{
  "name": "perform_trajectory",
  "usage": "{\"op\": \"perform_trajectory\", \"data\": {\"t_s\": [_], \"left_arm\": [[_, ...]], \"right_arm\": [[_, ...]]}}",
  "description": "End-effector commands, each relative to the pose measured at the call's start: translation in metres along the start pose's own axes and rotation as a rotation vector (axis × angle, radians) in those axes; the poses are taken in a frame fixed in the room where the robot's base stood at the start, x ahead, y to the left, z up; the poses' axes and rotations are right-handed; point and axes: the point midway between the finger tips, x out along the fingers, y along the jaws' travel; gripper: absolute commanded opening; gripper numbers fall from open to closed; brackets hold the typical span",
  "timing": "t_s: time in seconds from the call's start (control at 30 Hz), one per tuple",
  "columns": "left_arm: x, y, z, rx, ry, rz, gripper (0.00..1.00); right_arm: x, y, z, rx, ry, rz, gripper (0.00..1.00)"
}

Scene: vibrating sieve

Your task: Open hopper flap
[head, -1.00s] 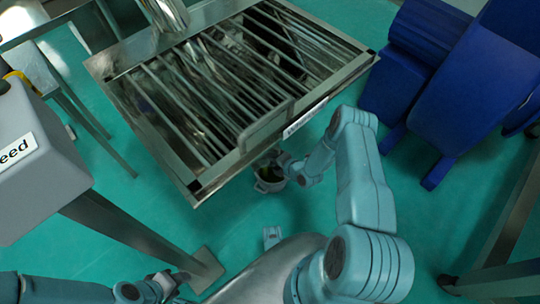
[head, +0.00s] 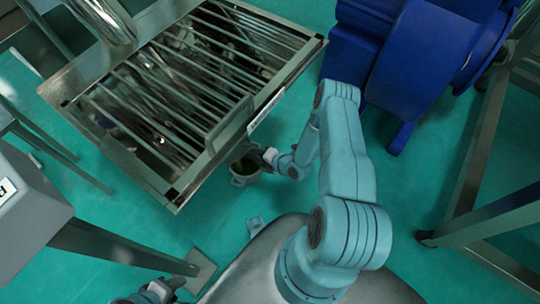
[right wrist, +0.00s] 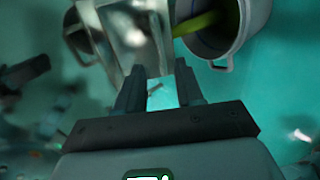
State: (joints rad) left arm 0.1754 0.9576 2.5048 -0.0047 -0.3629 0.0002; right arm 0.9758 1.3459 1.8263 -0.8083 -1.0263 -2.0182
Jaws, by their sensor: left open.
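The sieve (head: 172,200) is a metal frame with several bars across it, at the upper left of the head view. A grey upright handle plate (head: 228,122) stands at its front edge. I cannot tell which part is the hopper flap. My right gripper (head: 262,157) is below that edge, beside a pot. In the right wrist view its two fingers (right wrist: 160,82) are apart. A shiny metal piece (right wrist: 135,35) shows at and beyond the fingertips; contact cannot be told. My left gripper (head: 160,290) is open, low at the bottom edge, far from the sieve.
A grey pot (head: 240,180) with something green in it hangs or stands below the sieve's front edge; it also shows in the right wrist view (right wrist: 245,38). A blue machine (head: 430,55) is at right. A grey box (head: 30,225) stands at left. Metal legs stand at far right.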

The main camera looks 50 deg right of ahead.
Motion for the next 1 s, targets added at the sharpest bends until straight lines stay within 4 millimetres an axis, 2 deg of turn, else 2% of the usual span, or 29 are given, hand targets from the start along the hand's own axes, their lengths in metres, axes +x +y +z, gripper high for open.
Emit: {"op": "perform_trajectory", "data": {"t_s": [0.03, 0.1, 0.2, 0.33, 0.5, 0.83, 1.0], "left_arm": [[-0.009, 0.004, 0.001, 0.001, -0.001, 0.000, 0.46], [-0.014, 0.005, 0.000, 0.000, 0.000, 0.000, 0.46], [-0.019, 0.007, 0.000, 0.000, 0.000, 0.000, 0.46], [-0.023, 0.008, 0.000, 0.000, 0.000, 0.000, 0.46], [-0.024, 0.009, 0.000, -0.001, 0.000, 0.000, 0.46], [-0.024, 0.009, 0.000, -0.001, 0.000, 0.000, 0.46], [-0.027, 0.009, 0.000, -0.001, 0.001, 0.000, 0.46]], "right_arm": [[-0.018, 0.004, 0.001, 0.003, -0.002, -0.002, 0.36], [-0.034, 0.003, 0.001, 0.003, -0.003, -0.001, 0.36], [-0.054, 0.002, 0.001, 0.002, -0.003, 0.000, 0.36], [-0.070, 0.001, 0.001, 0.000, -0.002, 0.000, 0.36], [-0.078, 0.000, 0.000, -0.001, -0.001, 0.001, 0.36], [-0.078, 0.001, 0.000, 0.004, 0.001, -0.001, 0.36], [-0.076, 0.007, -0.010, 0.071, 0.020, -0.025, 0.36]]}}
